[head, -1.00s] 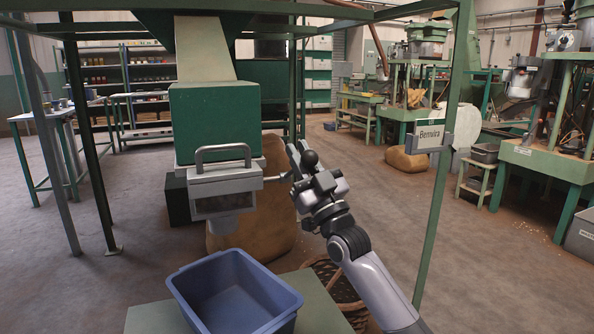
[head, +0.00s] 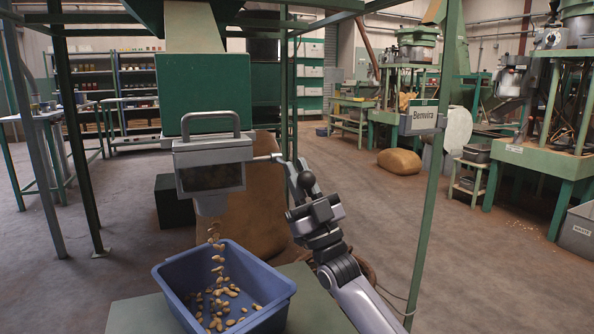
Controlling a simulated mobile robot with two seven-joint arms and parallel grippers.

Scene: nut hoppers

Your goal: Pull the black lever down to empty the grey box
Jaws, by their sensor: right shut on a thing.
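The grey box (head: 225,151) hangs under the green hopper (head: 203,95), with a curved handle on top and a dark window in front. Nuts (head: 216,258) fall from the spout under it. A blue bin (head: 172,298) stands below and holds many nuts. My left gripper is not in view.
The bin stands on a green table (head: 135,314). A brown sack (head: 258,215) is behind the box. A green post with a sign (head: 422,117) stands to the right of my right arm. The floor beyond is mostly open.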

